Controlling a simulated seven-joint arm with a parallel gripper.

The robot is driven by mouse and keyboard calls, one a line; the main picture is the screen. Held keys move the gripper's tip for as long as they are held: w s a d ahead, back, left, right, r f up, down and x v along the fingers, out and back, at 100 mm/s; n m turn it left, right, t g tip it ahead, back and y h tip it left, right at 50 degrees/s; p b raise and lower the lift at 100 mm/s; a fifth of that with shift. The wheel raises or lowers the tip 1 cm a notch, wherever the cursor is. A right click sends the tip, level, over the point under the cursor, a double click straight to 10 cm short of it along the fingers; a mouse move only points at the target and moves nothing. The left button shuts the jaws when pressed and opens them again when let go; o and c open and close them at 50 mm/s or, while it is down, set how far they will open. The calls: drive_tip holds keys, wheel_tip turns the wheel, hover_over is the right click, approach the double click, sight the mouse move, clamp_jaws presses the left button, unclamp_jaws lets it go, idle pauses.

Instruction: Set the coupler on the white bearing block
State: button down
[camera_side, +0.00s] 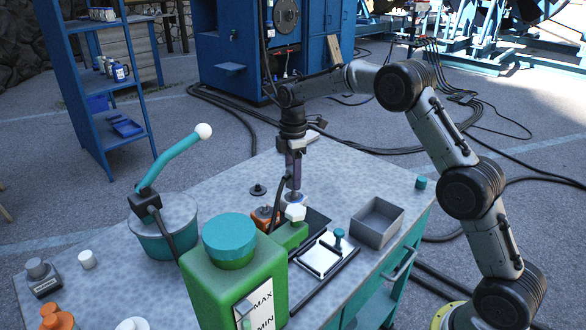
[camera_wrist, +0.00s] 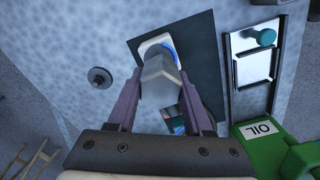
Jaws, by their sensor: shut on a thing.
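My gripper (camera_side: 293,188) points down over the table, and its two purple fingers (camera_wrist: 161,88) are shut on a grey coupler (camera_wrist: 160,84). In the side view the coupler (camera_side: 294,197) shows small and pale at the fingertips. The white bearing block (camera_side: 296,213) is just below it. In the wrist view the block (camera_wrist: 150,44), with a blue curved part, shows beyond the coupler, on the dark mat's left edge. The coupler hides part of the block. I cannot tell whether the two touch.
A dark mat (camera_wrist: 205,55) lies under the block. A green oil can (camera_side: 235,285) stands close in front in the side view. A framed white plate (camera_side: 318,260) with a teal knob and a grey bin (camera_side: 377,222) are to the right. A small dark disc (camera_wrist: 100,77) lies left.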

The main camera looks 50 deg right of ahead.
drive_tip(key=shift+f, duration=1.6)
drive_tip(key=shift+c, duration=1.1)
unclamp_jaws()
